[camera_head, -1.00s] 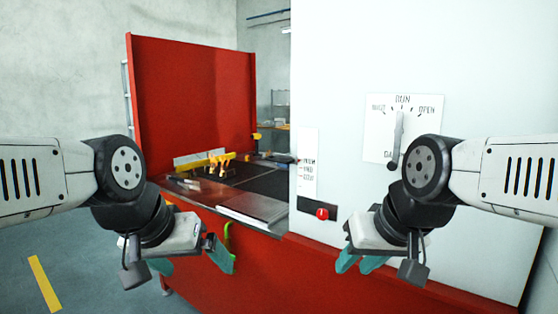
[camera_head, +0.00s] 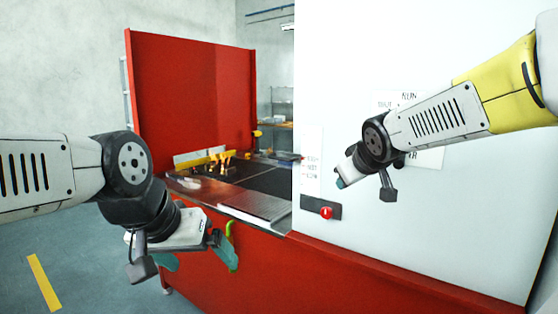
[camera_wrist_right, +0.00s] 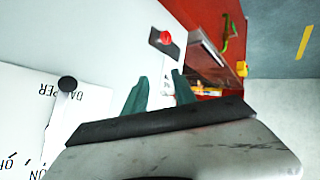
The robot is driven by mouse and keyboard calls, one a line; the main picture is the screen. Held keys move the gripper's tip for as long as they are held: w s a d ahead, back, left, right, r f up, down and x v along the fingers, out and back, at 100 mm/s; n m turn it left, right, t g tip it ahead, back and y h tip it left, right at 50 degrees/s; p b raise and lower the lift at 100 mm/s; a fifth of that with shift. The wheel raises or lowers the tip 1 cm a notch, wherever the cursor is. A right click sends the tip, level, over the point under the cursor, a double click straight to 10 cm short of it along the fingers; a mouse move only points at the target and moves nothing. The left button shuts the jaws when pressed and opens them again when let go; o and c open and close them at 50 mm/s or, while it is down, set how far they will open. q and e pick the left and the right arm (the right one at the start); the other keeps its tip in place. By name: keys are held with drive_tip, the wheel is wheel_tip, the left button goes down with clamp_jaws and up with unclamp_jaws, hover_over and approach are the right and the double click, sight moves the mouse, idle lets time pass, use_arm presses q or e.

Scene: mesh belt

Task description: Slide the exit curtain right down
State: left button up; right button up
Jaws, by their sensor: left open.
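I cannot clearly make out the exit curtain in either view. The white housing (camera_head: 430,220) ends on its left where the dark belt (camera_head: 265,182) runs into it, and a narrow marked label (camera_head: 311,165) is on its face beside that edge. My right gripper (camera_head: 341,183) is in front of the housing, right of the label. Its teal fingers are apart with nothing between them in the right wrist view (camera_wrist_right: 160,76). My left gripper (camera_head: 200,264) is open and empty, low in front of the red machine side, near a green curved handle (camera_head: 230,235).
A red button on a dark plate (camera_head: 326,213) is on the housing below the label. A tall red panel (camera_head: 190,100) stands behind the belt. Yellow parts (camera_head: 215,162) lie on the deck. Floor at left is clear.

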drive_tip(key=w+a+r+n+t+y, duration=0.1)
drive_tip(key=w+a+n, duration=0.1)
drive_tip(key=w, duration=0.4)
drive_tip(key=w+a+r+n+t+y, duration=0.1)
drive_tip(key=w+a+n, duration=0.15)
drive_tip(key=w, duration=0.25)
drive_tip(key=n+y, duration=0.6)
drive_tip(key=n, duration=0.2)
approach(281, 159)
drive_tip(key=x, duration=0.3)
drive_tip(key=shift+w, duration=0.35)
drive_tip(key=shift+w+a+f, duration=0.1)
drive_tip(key=shift+w+a, duration=0.1)
drive_tip(key=shift+a, duration=0.05)
drive_tip(key=x, duration=0.7)
drive_tip(key=shift+w+a, duration=0.1)
clamp_jaws()
